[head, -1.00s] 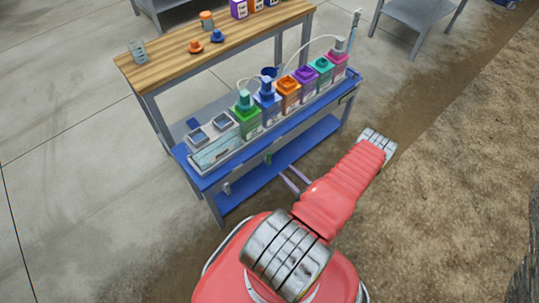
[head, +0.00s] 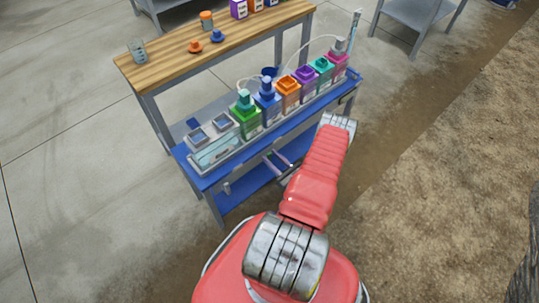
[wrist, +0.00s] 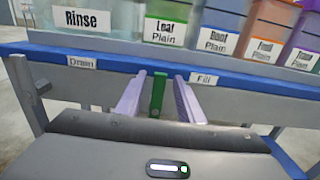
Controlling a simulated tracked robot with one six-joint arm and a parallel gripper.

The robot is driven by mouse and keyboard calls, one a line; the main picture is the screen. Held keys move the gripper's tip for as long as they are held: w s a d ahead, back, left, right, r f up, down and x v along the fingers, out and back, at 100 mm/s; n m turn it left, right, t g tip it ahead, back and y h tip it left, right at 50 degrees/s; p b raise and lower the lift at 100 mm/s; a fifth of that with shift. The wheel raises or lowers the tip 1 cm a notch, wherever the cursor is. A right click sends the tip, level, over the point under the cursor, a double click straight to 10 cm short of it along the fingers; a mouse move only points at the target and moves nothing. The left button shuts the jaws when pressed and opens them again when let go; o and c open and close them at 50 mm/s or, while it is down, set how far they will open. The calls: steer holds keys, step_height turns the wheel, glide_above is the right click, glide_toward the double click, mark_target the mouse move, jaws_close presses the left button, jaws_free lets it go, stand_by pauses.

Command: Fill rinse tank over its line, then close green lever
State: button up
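The rinse tank (head: 215,153) is a clear box at the left end of the blue bench; its "Rinse" label shows in the wrist view (wrist: 87,19). Its water level against a line is too small to judge. The green lever (wrist: 158,95) hangs down under the bench edge, left of the "Fill" label (wrist: 203,79). My gripper (wrist: 158,90) is open, with one lilac finger on each side of the green lever and a small gap showing on both sides. In the head view my gripper (head: 276,160) is at the bench's front edge.
Several coloured tanks, including the green Leaf one (head: 246,122), stand in a row right of the rinse tank. A wooden-topped table (head: 175,62) stands behind. The dirt floor at right is clear.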

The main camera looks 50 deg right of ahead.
steer(key=shift+x, duration=1.15)
jaws_close()
steer(key=shift+d, duration=0.1)
